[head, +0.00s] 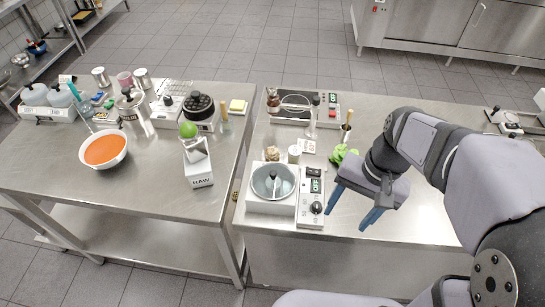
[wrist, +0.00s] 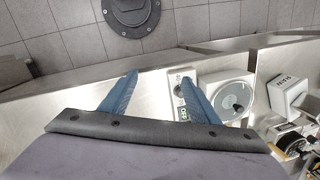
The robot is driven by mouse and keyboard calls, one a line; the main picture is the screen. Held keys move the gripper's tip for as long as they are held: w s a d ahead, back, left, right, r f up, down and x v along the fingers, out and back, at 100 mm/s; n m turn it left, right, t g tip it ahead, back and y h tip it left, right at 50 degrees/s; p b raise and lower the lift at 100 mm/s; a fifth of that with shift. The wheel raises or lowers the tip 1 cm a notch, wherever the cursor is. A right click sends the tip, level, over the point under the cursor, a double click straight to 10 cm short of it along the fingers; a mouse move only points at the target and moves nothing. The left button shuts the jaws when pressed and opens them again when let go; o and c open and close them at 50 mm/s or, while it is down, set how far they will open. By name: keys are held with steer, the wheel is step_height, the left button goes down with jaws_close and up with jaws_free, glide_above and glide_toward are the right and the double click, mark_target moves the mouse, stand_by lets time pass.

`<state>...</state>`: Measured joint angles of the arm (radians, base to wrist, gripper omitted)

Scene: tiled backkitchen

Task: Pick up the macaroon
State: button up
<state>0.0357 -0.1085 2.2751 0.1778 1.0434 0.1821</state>
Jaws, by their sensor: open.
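A small tan, lumpy piece (head: 271,153) lies on the right-hand steel table, just behind the white stirrer device; it looks like the macaroon, but it is too small to be sure. I cannot make it out in the wrist view. My gripper (head: 352,210) is open and empty, with its blue fingers pointing down near the front edge of that table. It is to the right of the tan piece and nearer the front, well apart from it. In the wrist view my gripper (wrist: 158,78) shows nothing between its fingers.
The stirrer device (head: 251,205) with a round pot stands between the tan piece and the front edge. A white cup (head: 294,153) and a crumpled green thing (head: 341,154) are nearby. A gap separates the tables.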

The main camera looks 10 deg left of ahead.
steer(key=w+a+m+y+b, duration=0.45)
steer(key=w+m+y, duration=0.2)
steer(key=w, duration=0.55)
steer(key=w+a+m+y+b, duration=0.5)
steer(key=w+m, duration=0.3)
steer(key=w, duration=0.4)
glide_toward(277, 150)
steer(key=shift+s+d+r+t+y+b, duration=0.25)
steer(key=shift+s+d+t+b, duration=0.05)
steer(key=shift+f, duration=0.3)
steer(key=shift+p+x, duration=0.65)
steer(key=shift+x, duration=2.35)
steer(key=shift+a, duration=0.15)
steer(key=shift+p+x, duration=0.8)
steer(key=shift+x, duration=2.05)
steer(key=shift+f, duration=0.1)
steer(key=c, duration=1.1)
